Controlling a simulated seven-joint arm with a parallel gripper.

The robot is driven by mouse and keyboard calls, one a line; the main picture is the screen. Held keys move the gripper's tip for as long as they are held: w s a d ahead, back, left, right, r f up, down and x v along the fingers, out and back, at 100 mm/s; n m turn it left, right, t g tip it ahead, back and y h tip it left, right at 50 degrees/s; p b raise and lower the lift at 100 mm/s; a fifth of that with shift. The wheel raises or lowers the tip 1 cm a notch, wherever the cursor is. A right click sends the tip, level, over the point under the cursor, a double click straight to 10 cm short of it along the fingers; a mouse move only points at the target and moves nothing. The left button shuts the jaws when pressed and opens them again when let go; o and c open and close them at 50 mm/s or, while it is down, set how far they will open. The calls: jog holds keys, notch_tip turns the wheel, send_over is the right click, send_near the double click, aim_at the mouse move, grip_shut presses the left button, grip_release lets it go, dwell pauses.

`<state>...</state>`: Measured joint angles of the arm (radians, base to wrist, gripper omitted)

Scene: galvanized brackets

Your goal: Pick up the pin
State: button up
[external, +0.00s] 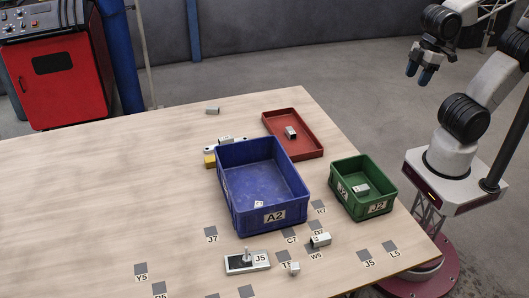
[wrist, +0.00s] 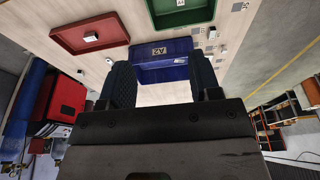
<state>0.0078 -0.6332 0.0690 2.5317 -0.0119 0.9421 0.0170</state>
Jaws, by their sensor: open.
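A small upright grey piece that looks like the pin (external: 247,253) stands on a flat metal plate (external: 236,264) near the front of the table; it is too small to be sure. The plate has a dark area and a J5 label. My gripper (external: 419,74) is raised at the upper right, beyond the table's right edge and far from the plate. Its two dark blue fingers are apart with nothing between them, as the wrist view (wrist: 161,65) also shows. I cannot make out the pin in the wrist view.
A blue bin (external: 224,186) marked A2, a green bin (external: 343,202) marked J2 and a red tray (external: 314,145) stand on the wooden table (external: 90,200). Small metal blocks (external: 320,240) lie about. The table's left side is mostly clear.

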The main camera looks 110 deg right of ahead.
jog(key=w+f+n+h, duration=0.2)
jog(key=w+n, duration=0.2)
jog(key=w, duration=0.4)
jog(key=w+f+n+t+h, duration=0.1)
jog(key=w+f+n+h, duration=0.25)
jog(key=w, duration=0.45)
jog(key=w+f+n+h, duration=0.2)
jog(key=w+n, duration=0.2)
jog(key=w, duration=0.4)
jog(key=n+t+y, duration=0.2)
jog(key=n+t, duration=0.6)
jog(key=n, duration=1)
send_over(296, 266)
jog(key=s+d, duration=0.6)
notch_tip(296, 266, down, 22)
jog(key=a+f+n+y, duration=0.1)
jog(key=a+f, duration=0.1)
jog(key=a+f+n+t, duration=0.1)
jog(key=a+f+n, duration=0.1)
jog(key=f, duration=0.1)
jog(key=a+f+n+y, duration=0.1)
jog(key=a+f, duration=0.1)
jog(key=a, duration=0.1)
jog(key=shift+w+a+f+y, duration=0.1)
jog(key=shift+w+f+y, duration=0.2)
jog(key=shift+w+y, duration=0.05)
jog(key=shift+w, duration=0.1)
jog(key=shift+x, duration=1.25)
